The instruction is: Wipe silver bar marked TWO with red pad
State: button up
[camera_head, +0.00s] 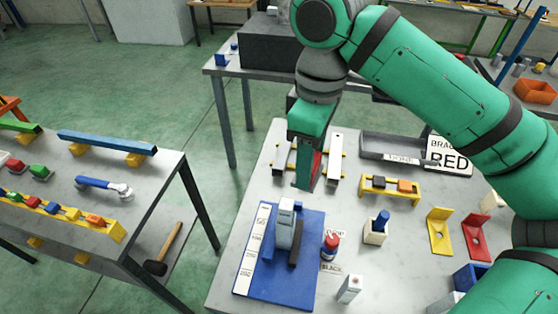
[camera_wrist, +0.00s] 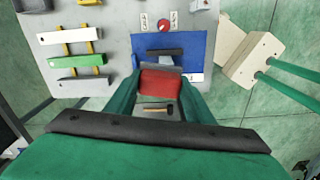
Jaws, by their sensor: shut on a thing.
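My gripper (camera_head: 306,168) hangs over the back left of the right-hand table, pointing down. It is shut on the red pad (camera_wrist: 162,83), which sits between its green fingers in the wrist view. A red edge of the pad (camera_head: 316,166) shows in the head view. I cannot read TWO on any bar, nor tell whether the pad touches one.
A blue board (camera_head: 261,282) holds an upright grey block (camera_head: 285,225) in front of my gripper. A yellow rack (camera_head: 391,190), yellow and red brackets and a grey tray (camera_head: 385,147) lie to the right. Another table stands left.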

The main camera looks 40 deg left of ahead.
jog(key=s+a+n, duration=0.2)
jog(key=s+a, duration=0.2)
jog(key=f, duration=0.7)
jog(key=shift+s+d+f, duration=0.1)
jog(key=shift+d+f, duration=0.25)
jog(key=shift+d, duration=0.2)
notch_tip(320, 180, up, 8)
jog(key=a, duration=0.1)
jog(key=shift+s+f, duration=0.15)
jog(key=shift+s, duration=0.05)
dwell(1.0)
